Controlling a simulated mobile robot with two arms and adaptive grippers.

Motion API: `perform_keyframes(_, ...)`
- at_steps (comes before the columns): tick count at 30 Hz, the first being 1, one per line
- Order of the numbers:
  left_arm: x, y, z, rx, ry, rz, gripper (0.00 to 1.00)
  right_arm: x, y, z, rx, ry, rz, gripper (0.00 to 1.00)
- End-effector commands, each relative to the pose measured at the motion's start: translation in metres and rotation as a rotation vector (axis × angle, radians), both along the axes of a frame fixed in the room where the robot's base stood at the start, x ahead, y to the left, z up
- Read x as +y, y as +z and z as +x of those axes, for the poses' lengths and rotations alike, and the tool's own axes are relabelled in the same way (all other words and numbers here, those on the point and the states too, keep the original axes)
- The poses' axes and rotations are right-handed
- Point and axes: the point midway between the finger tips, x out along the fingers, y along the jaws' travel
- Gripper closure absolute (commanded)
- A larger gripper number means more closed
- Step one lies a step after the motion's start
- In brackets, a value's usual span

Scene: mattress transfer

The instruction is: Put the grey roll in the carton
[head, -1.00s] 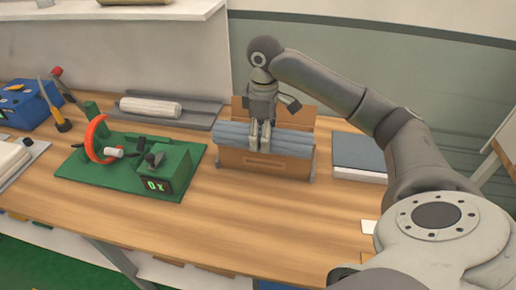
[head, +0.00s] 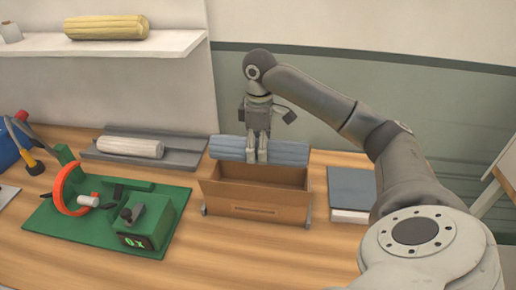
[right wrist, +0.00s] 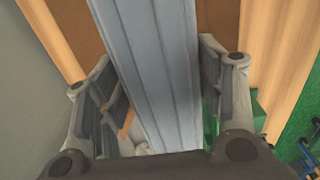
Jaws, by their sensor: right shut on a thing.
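The grey roll (head: 228,148) is long, blue-grey and ribbed. My right gripper (head: 256,158) is shut on it near its middle, pointing down, and holds it level. In the head view the roll shows above the back edge of the open carton (head: 255,212); its exact height is hard to tell. The brown carton stands on the bench and looks empty inside. In the right wrist view the roll (right wrist: 158,70) runs between the two fingers of my right gripper (right wrist: 165,100). My left gripper is not in view.
A grey tray (head: 183,157) with a whitish roll (head: 130,147) lies behind the green board (head: 75,220) with a red ring. A dark grey flat block (head: 352,188) is right of the carton. A yellow roll (head: 107,27) lies on the shelf (head: 170,44). The bench front is clear.

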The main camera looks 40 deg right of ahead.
Motion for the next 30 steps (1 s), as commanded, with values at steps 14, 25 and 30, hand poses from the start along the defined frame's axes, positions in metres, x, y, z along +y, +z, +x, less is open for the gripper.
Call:
perform_keyframes(14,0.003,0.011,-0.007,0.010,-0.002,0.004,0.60,0.000,-0.089,-0.002,0.006,0.001,0.001,0.73)
perform_keyframes(25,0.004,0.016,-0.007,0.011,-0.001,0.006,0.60,0.000,-0.142,0.000,-0.001,0.002,0.000,0.73)
perform_keyframes(30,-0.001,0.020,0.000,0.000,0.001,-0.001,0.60,0.000,-0.160,-0.001,0.003,0.002,0.000,0.73)
